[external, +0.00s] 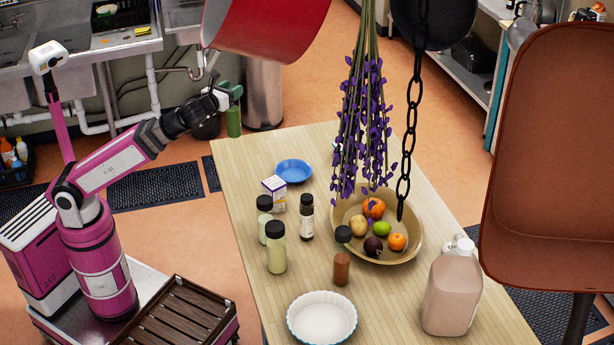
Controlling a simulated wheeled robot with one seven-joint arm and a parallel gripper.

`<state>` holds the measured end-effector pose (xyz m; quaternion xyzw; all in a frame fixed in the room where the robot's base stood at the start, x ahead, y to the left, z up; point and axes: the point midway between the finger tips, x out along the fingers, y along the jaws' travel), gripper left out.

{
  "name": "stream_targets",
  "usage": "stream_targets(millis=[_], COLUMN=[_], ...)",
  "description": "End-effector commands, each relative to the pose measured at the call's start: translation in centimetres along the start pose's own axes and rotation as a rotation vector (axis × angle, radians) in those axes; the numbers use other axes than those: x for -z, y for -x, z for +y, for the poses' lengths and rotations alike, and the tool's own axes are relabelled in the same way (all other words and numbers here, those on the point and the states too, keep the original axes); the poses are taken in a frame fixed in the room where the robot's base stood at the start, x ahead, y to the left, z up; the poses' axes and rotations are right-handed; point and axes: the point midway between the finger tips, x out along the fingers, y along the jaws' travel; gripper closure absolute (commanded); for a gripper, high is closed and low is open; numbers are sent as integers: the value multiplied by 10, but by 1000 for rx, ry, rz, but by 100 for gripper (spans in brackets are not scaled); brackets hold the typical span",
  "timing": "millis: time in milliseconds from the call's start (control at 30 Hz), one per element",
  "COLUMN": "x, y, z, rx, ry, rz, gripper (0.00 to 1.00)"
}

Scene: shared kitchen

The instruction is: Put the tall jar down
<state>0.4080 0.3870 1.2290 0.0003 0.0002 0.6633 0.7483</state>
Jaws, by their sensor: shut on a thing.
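My gripper (228,96) is shut on a tall green jar (233,122) near its top. The jar hangs upright below the fingers. In the picture it sits just past the far left corner of the wooden table (245,170), in front of a metal bin. Its exact height and distance from the table cannot be told from this one view. The fingers partly hide the jar's upper end.
The table holds a blue bowl (294,171), a small box (274,194), several dark-capped jars (276,253), a fruit bowl (410,245), a white dish (322,318) and a jug (451,290). The table's far left corner is bare. A red pot (265,30) hangs above.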

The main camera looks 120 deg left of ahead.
Motion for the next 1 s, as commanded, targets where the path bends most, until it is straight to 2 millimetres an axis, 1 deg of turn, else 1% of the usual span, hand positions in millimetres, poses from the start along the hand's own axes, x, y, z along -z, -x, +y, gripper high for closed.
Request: stream_targets(millis=[33, 333, 533, 700, 1000], x=[-5, -23, -24, -26, -31], y=[0, 0, 2, 5, 15], z=[0, -1, -18, -38, -90], rx=[0, 1, 21, 45, 105], ry=[1, 1, 0, 0, -1], rz=[-2, -1, -1, -2, -3], gripper=[100, 100, 100, 100, 100])
